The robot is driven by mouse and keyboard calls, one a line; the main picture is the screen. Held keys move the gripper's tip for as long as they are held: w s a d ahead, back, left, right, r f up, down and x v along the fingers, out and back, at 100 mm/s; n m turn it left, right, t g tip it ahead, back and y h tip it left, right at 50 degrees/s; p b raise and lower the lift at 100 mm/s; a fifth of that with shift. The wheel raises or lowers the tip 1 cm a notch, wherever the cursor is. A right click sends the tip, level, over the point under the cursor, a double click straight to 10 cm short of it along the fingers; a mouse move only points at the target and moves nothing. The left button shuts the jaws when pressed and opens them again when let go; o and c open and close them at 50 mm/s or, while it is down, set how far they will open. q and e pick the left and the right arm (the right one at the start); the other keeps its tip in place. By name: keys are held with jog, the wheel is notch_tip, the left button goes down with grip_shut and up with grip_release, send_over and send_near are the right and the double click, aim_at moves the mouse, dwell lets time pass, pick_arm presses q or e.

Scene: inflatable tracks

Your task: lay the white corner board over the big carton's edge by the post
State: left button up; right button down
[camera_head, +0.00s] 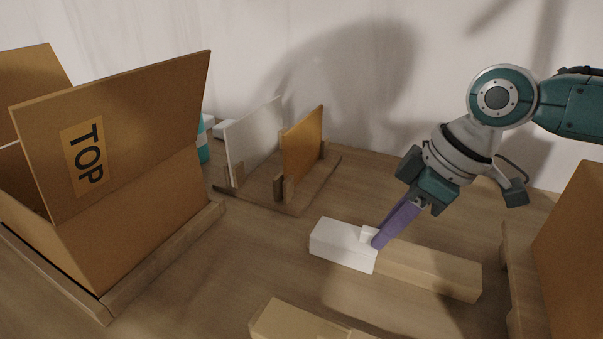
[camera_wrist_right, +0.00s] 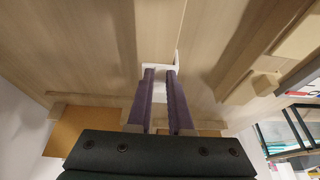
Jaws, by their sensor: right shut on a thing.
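The white corner board (camera_head: 340,246) lies at the left end of a long tan wooden block, with a small white tab on top. My right gripper (camera_head: 378,241), with purple fingers, is shut on that tab from above. In the right wrist view the fingers (camera_wrist_right: 160,84) close on a white piece (camera_wrist_right: 160,72). The big carton (camera_head: 140,225), with a raised flap marked TOP, stands at the left inside a wooden border. I cannot make out which part is the post. My left gripper is not in view.
The tan block (camera_head: 430,268) extends right from the board. A rack (camera_head: 285,200) with white and orange panels stands behind. Another carton (camera_head: 575,260) is at the right edge, and a tan block (camera_head: 300,322) is in front. Bare tabletop lies between board and big carton.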

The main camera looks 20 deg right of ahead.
jog(key=c, duration=0.8)
grip_release()
